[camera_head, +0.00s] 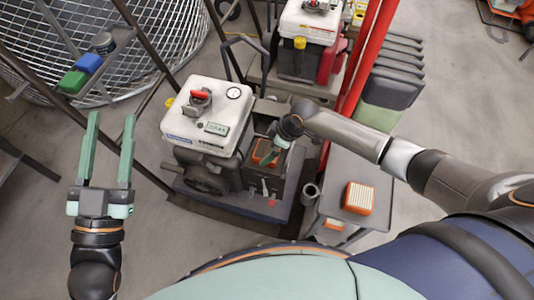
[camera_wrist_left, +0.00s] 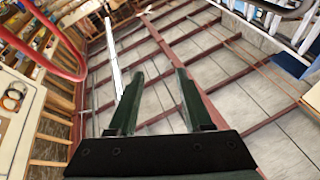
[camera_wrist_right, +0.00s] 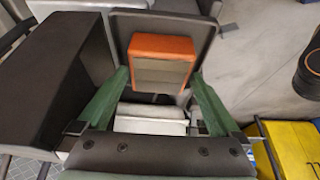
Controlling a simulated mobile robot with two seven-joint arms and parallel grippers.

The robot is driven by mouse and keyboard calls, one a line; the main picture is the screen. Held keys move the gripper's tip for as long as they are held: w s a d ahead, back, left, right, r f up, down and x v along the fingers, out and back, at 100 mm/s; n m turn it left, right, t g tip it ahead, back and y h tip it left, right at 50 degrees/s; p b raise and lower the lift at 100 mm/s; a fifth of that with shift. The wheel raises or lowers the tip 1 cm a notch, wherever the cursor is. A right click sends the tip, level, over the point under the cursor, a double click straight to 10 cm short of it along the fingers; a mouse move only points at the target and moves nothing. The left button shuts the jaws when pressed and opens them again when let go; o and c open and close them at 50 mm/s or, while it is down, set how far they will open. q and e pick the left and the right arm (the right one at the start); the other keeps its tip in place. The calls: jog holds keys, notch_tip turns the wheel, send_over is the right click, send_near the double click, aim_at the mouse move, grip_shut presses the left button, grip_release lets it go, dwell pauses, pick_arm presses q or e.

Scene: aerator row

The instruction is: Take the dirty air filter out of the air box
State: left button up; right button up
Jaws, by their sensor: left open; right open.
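The dirty air filter, an orange-rimmed block with a dull grey-brown face, shows in the right wrist view (camera_wrist_right: 160,72). In the head view the filter (camera_head: 264,153) sits in the dark air box (camera_head: 262,184) on the front machine. My right gripper (camera_wrist_right: 160,77) is open at the filter, with one finger towards each side of it. I cannot tell whether the fingers touch it. In the head view my right gripper (camera_head: 273,148) partly covers the filter. My left gripper (camera_head: 111,118) is open and empty, well left of the machine; its fingers also show in the left wrist view (camera_wrist_left: 152,78).
A clean, pale-faced orange filter (camera_head: 360,198) lies on a grey side table (camera_head: 337,174) to the right, with another orange item (camera_head: 333,224) lower down. The machine's white housing (camera_head: 208,115) stands left of the air box. Red posts (camera_head: 368,60) rise behind.

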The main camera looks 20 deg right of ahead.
jog(key=shift+b+x, duration=0.35)
jog(key=shift+x, duration=0.8)
pick_arm(q)
jog(key=s+r+h, duration=0.1)
jog(key=r+m+h, duration=0.1)
jog(key=r, duration=0.1)
jog(key=s+r+m+t+h, duration=0.1)
jog(key=r, duration=0.1)
jog(key=shift+s+d, duration=0.3)
pick_arm(e)
jog(key=c, duration=1)
